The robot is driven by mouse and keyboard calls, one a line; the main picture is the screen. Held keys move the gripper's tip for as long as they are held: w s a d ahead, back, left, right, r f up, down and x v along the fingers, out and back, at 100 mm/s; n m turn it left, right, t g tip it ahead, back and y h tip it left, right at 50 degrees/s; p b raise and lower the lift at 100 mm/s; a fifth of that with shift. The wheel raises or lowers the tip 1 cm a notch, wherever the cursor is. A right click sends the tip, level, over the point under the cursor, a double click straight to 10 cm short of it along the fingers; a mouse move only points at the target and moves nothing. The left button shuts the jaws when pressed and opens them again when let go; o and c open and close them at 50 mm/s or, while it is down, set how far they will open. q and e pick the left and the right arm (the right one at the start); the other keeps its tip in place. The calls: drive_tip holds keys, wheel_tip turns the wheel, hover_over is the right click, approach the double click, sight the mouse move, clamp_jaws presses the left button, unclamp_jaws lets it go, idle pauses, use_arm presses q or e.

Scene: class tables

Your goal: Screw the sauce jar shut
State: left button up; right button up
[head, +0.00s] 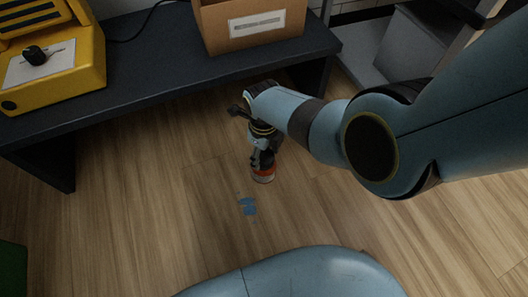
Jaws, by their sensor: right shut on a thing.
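My right gripper (262,154) points down over the wooden floor, in the middle of the head view. It is shut on a small round thing with an orange-red band and a pale lower edge, which looks like the sauce jar (264,174). The gripper covers the upper part of it, so I cannot tell whether a lid is on it. No separate lid shows. My left gripper is not in view.
A dark table (165,58) stands behind, with a yellow machine (88,72) at left and a cardboard box (240,40) on it. Grey shelving (408,45) is at back right. Blue flecks (248,206) lie on the floor. A green thing (12,268) shows at lower left.

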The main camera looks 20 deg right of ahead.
drive_tip(key=m, duration=0.2)
drive_tip(key=shift+m, duration=0.4)
drive_tip(key=o, duration=1)
drive_tip(key=shift+o, duration=0.2)
drive_tip(key=n, duration=0.4)
drive_tip(key=shift+r+n, duration=0.1)
drive_tip(key=shift+n, duration=0.6)
drive_tip(key=shift+n+p, duration=0.3)
drive_tip(key=shift+n, duration=0.9)
